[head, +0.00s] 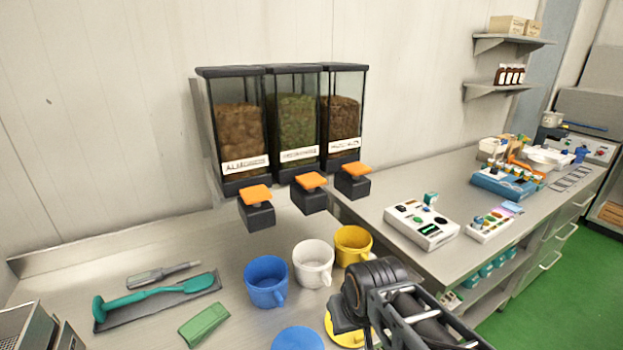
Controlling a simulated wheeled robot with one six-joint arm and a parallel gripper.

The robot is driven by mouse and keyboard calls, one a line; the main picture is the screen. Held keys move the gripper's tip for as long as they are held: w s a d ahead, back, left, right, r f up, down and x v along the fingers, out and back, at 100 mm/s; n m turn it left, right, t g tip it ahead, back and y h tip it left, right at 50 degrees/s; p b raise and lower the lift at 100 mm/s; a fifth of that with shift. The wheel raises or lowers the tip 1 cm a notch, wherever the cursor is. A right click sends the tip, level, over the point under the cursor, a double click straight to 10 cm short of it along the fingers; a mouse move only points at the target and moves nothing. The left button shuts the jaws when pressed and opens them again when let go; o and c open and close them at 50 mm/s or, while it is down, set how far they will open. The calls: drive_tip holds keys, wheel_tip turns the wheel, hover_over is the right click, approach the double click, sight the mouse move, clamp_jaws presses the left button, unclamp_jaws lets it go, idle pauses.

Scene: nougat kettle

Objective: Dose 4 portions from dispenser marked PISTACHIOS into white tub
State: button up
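Three dispensers hang on the wall. The middle dispenser (297,118) holds a greenish fill; its label is too small to read surely. It has an orange paddle (311,181) over a black spout (309,200). The white tub (313,265), with a handle, stands upright on the steel counter, below and slightly right of that spout. Its inside is only partly visible. My gripper (346,312) is at the lower right of the white tub, in front of the yellow tub, over the counter. Its fingers are mostly hidden by its own body, so their opening is unclear.
A blue tub (265,283) and a yellow tub (352,244) flank the white one. A blue lid (297,340), a yellow lid (345,334), a green block (204,323) and a tray (160,309) with a teal spatula lie in front. A scale-like device (421,224) stands right.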

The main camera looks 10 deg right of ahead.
clamp_jaws()
idle(0.8)
